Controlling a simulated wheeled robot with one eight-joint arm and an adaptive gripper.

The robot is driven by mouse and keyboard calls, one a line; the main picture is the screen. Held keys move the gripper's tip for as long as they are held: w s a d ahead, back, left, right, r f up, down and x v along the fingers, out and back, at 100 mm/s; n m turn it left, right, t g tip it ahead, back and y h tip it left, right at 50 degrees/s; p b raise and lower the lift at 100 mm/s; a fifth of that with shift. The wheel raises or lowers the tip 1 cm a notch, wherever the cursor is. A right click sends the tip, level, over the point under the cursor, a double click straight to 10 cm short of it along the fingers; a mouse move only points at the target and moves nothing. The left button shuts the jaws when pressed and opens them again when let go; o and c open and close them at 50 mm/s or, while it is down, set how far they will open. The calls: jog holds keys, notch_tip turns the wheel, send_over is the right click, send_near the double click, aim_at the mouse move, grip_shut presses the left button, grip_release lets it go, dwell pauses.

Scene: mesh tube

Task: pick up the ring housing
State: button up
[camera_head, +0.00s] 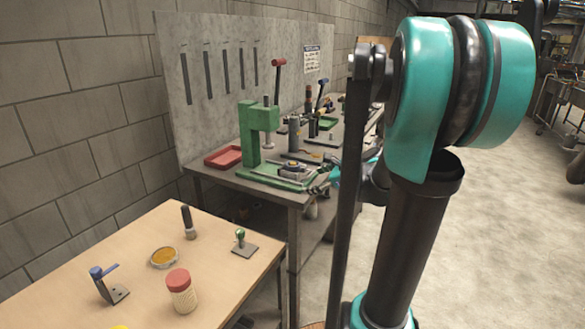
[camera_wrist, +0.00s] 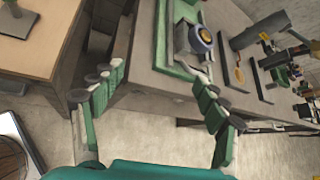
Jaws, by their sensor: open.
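A grey block with a blue-rimmed round part, which looks like the ring housing (camera_wrist: 203,40), sits on a green base plate (camera_wrist: 171,58) in the upper middle of the wrist view. In the head view the likely ring housing (camera_head: 293,169) rests on the green plate in front of the green press (camera_head: 252,132). My gripper (camera_wrist: 158,76) is open and empty, its two green fingers spread wide. The right finger points toward the near end of the plate. In the head view my gripper (camera_head: 327,181) is at the bench's right edge, partly hidden by my arm.
A red tray (camera_head: 222,157) lies left of the press on the grey bench. A wooden table (camera_head: 215,262) in front holds a red-lidded jar (camera_head: 181,290), a yellow dish (camera_head: 164,257) and small tools. Open concrete floor (camera_head: 500,230) lies to the right.

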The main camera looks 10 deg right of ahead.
jog(key=w+d+r+m+t, duration=0.2)
jog(key=w+d+r+m, duration=0.2)
jog(key=m, duration=0.1)
send_near(294, 163)
jog(key=shift+m+y, duration=0.3)
jog(key=x, duration=1)
jog(key=shift+d+f, duration=0.1)
jog(key=shift+d, duration=0.15)
jog(key=c, duration=1.5)
